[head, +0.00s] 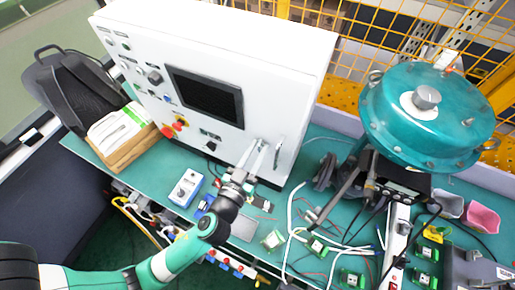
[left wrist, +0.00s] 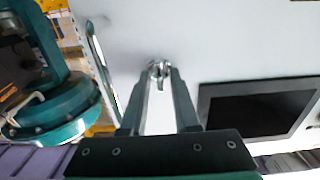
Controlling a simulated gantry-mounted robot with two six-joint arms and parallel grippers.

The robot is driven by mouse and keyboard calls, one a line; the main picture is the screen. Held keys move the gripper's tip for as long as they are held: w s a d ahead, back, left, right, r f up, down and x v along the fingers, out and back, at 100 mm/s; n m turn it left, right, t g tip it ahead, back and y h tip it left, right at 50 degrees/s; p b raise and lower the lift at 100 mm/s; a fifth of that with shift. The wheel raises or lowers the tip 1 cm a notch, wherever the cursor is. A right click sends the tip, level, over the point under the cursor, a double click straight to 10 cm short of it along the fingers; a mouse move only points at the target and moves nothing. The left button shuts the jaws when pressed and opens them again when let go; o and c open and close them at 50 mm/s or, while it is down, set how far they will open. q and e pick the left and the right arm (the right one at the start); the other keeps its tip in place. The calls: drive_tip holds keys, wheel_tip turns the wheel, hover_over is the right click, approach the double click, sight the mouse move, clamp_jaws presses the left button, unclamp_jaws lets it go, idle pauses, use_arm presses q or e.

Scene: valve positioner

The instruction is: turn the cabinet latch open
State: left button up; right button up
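The white cabinet (head: 275,60) stands at the back of the table, with its front facing me. The small metal cabinet latch (left wrist: 160,72) shows in the left wrist view on the white front; in the head view my fingers largely hide it. My left gripper (head: 262,146) reaches up to the right part of the cabinet front. In the left wrist view its two fingers (left wrist: 160,80) stand apart, one on each side of the latch; whether they touch it I cannot tell. My right gripper is not in view.
A metal bar handle (head: 278,153) is just right of my fingers; a dark screen (head: 205,97) is to their left. A big teal valve actuator (head: 428,118) stands at right. A blue box (head: 186,188), circuit boards (head: 318,246) and loose cables lie on the table.

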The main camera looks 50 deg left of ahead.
use_arm(q)
clamp_jaws()
drive_tip(key=shift+m, duration=0.3)
drive_tip(key=m, duration=0.3)
drive_tip(key=shift+m, duration=0.4)
drive_tip(key=m, duration=0.4)
drive_tip(key=shift+d, duration=0.15)
drive_tip(key=m+p, duration=0.1)
drive_tip(key=m, duration=0.4)
drive_tip(key=shift+m+p, duration=0.4)
drive_tip(key=shift+f+m+p, duration=0.15)
drive_tip(key=shift+m+p, duration=0.35)
drive_tip(key=shift+m, duration=1.4)
